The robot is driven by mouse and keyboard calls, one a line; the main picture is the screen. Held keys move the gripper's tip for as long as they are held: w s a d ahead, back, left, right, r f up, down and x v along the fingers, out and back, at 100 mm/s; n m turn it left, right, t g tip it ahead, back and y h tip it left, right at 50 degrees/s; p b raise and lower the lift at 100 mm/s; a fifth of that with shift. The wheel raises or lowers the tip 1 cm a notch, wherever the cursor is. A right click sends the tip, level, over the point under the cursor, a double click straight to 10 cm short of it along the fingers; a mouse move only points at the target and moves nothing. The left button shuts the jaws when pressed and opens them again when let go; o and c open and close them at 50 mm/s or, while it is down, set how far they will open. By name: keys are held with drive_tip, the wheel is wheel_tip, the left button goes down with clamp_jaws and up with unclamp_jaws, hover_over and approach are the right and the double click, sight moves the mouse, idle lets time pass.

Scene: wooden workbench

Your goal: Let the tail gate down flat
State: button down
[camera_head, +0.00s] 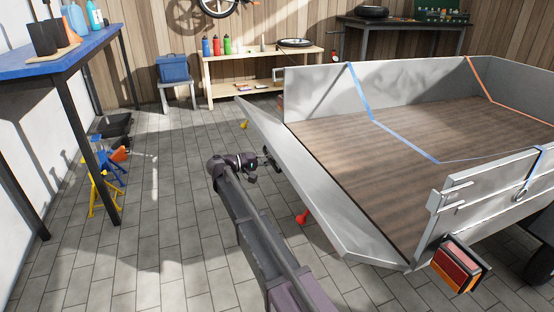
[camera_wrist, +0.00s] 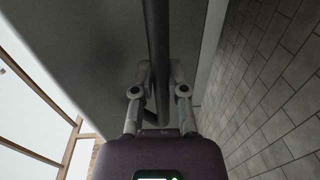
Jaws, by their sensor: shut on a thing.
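The grey tail gate (camera_head: 318,208) leans outward from the rear edge of the trailer's wooden deck (camera_head: 400,140), partly lowered, its free edge away from the bed. Its underside shows as a grey panel in the wrist view (camera_wrist: 85,50). A dark bar (camera_wrist: 157,35) runs along that panel, between the fingers of my gripper (camera_wrist: 160,82). My gripper is shut on this bar. In the head view my gripper (camera_head: 266,160) is at the middle of the gate's free edge, on its outer side. The fingertips are small and partly hidden there.
A blue-topped bench (camera_head: 60,57) stands left, with blue and yellow stands (camera_head: 105,180) beneath. Tiled floor (camera_head: 165,230) left of my arm is clear. A tail light (camera_head: 460,265) sticks out near right.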

drive_tip(key=shift+s+a+f+b, duration=0.1)
drive_tip(key=shift+a+f+b, duration=0.2)
drive_tip(key=shift+f+b, duration=0.35)
drive_tip(key=shift+s+a+f+b, duration=0.1)
drive_tip(key=shift+a+f+b, duration=0.3)
drive_tip(key=shift+f, duration=0.3)
drive_tip(key=shift+s+a+f+b, duration=0.1)
drive_tip(key=shift+a+f+b, duration=0.1)
drive_tip(key=shift+f+b, duration=0.45)
drive_tip(key=c, duration=0.6)
unclamp_jaws()
drive_tip(key=shift+d, duration=0.1)
drive_tip(key=shift+c, duration=0.2)
